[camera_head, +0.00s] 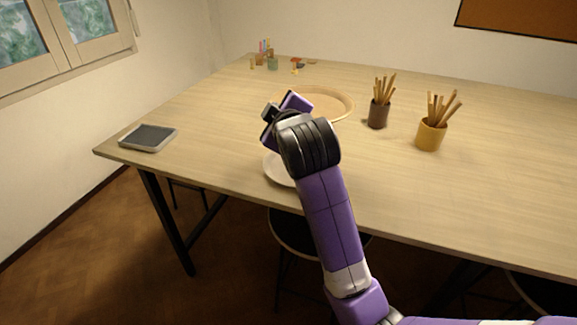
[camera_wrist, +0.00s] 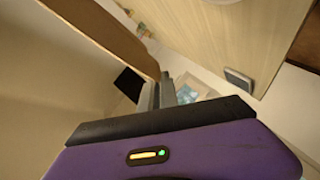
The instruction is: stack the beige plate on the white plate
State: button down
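The beige plate (camera_head: 343,105) shows in the head view behind and to the right of my wrist, its left part hidden by my gripper. In the wrist view the beige plate (camera_wrist: 98,28) is a broad tan shape at the upper left, clear of the table, its edge running to the fingers. My gripper (camera_wrist: 160,92) appears shut on that edge. In the head view my gripper (camera_head: 267,113) points left above the table, the fingers small and dark. The white plate (camera_head: 276,171) lies near the table's front edge, its right part hidden behind my arm.
A dark cup of sticks (camera_head: 378,114) and a yellow cup of sticks (camera_head: 431,136) stand to the right. A grey tablet (camera_head: 148,138) lies at the left corner. Small jars (camera_head: 272,62) stand at the back. The table (camera_head: 215,120) is bare between the tablet and my gripper.

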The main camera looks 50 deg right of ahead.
aim_at(277, 179)
notch_tip(277, 179, down, 16)
jog(key=shift+r+b, duration=0.15)
jog(key=shift+b, duration=0.4)
jog(key=shift+a+f, duration=0.1)
jog(key=shift+f, duration=0.35)
jog(key=shift+f, duration=0.1)
jog(key=c, duration=1.6)
grip_release()
